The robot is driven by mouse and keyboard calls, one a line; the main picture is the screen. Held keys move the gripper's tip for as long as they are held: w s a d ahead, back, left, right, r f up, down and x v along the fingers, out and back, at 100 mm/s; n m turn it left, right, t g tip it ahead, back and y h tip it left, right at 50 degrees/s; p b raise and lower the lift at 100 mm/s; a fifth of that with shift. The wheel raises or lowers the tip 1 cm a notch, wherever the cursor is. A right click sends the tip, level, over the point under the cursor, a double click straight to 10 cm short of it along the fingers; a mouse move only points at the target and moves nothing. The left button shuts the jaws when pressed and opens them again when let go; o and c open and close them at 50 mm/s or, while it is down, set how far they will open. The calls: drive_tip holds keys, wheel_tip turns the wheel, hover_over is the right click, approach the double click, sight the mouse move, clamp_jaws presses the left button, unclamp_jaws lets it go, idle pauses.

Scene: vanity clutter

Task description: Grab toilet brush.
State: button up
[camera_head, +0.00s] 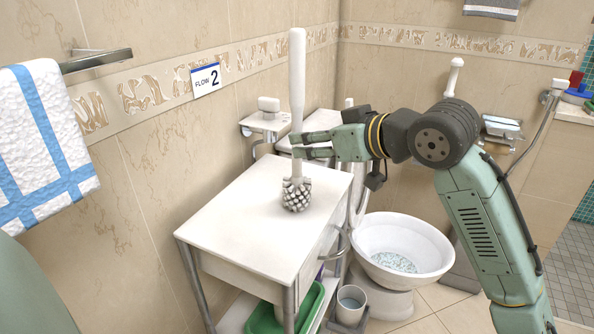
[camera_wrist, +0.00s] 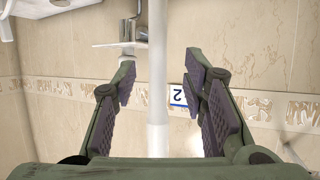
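The toilet brush (camera_head: 297,75) is white with a long handle and a round bristle head (camera_head: 296,194) at the bottom. It is upright, with the bristles at the top of the white cabinet (camera_head: 235,205). My gripper (camera_head: 299,145) reaches in from the right, at the lower handle above the bristles. In the wrist view, the handle (camera_wrist: 158,75) runs between the two dark finger pads of my gripper (camera_wrist: 160,85). The fingers are open, with a visible gap on each side of the handle. The bristle head is hidden in the wrist view.
A toilet bowl (camera_head: 402,237) stands right of the cabinet, and a small bucket (camera_head: 351,300) is on the floor. A towel (camera_head: 45,140) hangs at left. A small wall shelf (camera_head: 266,124) is behind the brush. The cabinet top's front is clear.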

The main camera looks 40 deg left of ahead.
drive_tip(key=shift+p+x, duration=0.8)
drive_tip(key=shift+x, duration=1.9)
drive_tip(key=shift+w+r, duration=0.1)
drive_tip(key=shift+w, duration=0.05)
drive_tip(key=shift+c, duration=0.5)
clamp_jaws()
